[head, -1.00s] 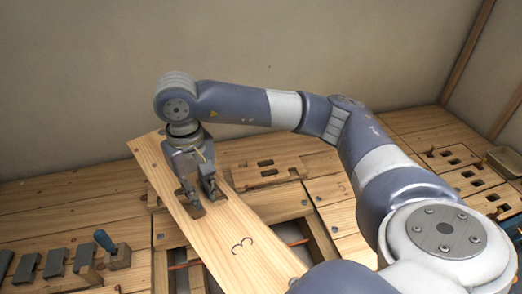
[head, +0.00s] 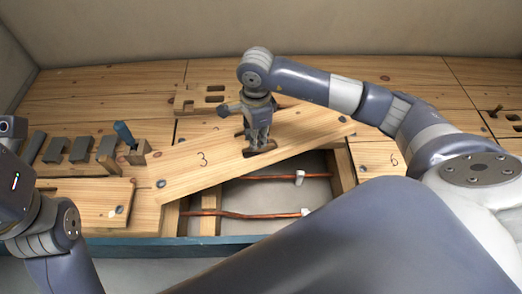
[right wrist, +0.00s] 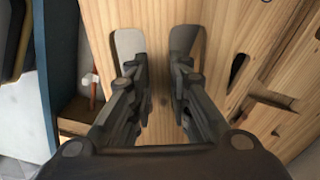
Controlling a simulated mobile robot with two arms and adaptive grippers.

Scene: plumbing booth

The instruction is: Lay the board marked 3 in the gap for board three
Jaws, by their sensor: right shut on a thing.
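The board marked 3 (head: 203,178) is a long pale plank in the head view, slanting from lower left to upper right. My right gripper (head: 259,148) is shut on it near its middle, at the hand slots. In the right wrist view the fingers (right wrist: 158,50) reach onto the board (right wrist: 160,18). The gap (head: 275,197) shows below and in front of the board, with copper pipes across it. The board covers the gap's back part. Whether the board touches the floor around it cannot be told. My left gripper is out of view; only arm links show at the left.
A board marked 6 (head: 378,160) lies right of the gap. Another floor board (head: 85,200) lies at the left. Grey blocks (head: 80,150) and a blue-handled tool (head: 124,134) stand at the left. A slotted wooden piece (head: 188,99) lies behind.

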